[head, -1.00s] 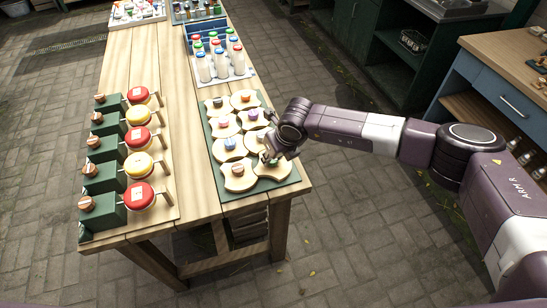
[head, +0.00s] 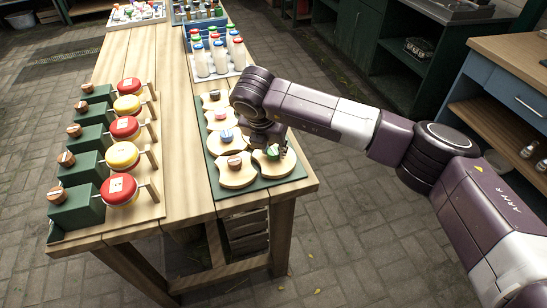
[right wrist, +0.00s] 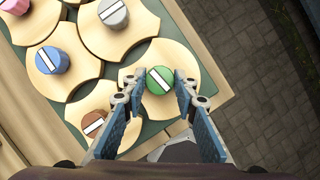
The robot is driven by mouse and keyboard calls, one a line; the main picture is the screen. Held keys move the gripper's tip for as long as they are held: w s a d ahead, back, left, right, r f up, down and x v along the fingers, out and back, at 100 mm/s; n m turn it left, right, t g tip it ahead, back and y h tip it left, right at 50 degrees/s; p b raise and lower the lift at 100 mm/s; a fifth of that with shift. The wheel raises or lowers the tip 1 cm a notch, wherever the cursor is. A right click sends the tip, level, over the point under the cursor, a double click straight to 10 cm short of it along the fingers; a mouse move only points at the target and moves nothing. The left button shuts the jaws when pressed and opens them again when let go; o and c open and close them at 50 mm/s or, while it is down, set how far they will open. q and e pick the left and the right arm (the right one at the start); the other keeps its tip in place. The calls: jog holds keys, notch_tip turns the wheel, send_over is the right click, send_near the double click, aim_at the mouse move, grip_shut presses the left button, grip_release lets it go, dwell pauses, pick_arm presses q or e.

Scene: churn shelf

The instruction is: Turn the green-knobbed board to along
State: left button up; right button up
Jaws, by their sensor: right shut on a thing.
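The green-knobbed board is a pale wooden piece with scooped sides (head: 286,170), at the near right corner of the dark green tray (head: 240,190). Its green knob (right wrist: 160,80) bears a white bar, which lies diagonally in the right wrist view. My right gripper (right wrist: 159,91) is over this board with its two blue-padded fingers on either side of the knob, shut on it. In the head view the right gripper (head: 272,147) hides part of the knob. My left gripper is in neither view now.
Close beside it lie boards with a brown knob (head: 234,162), a blue knob (head: 226,136) and a grey knob (right wrist: 113,13). White bottles (head: 220,58) stand behind. Red and yellow discs on green blocks (head: 76,205) line the left. Floor is open beyond the table's right edge.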

jog(key=shift+m+h+b, duration=0.3)
jog(key=shift+m+b, duration=0.5)
jog(key=shift+b, duration=0.05)
jog(key=o, duration=1.2)
jog(key=shift+c, duration=0.2)
jog(key=v, duration=1.2)
jog(key=shift+w, duration=0.25)
jog(key=shift+a+g, duration=0.15)
jog(key=shift+g, duration=0.15)
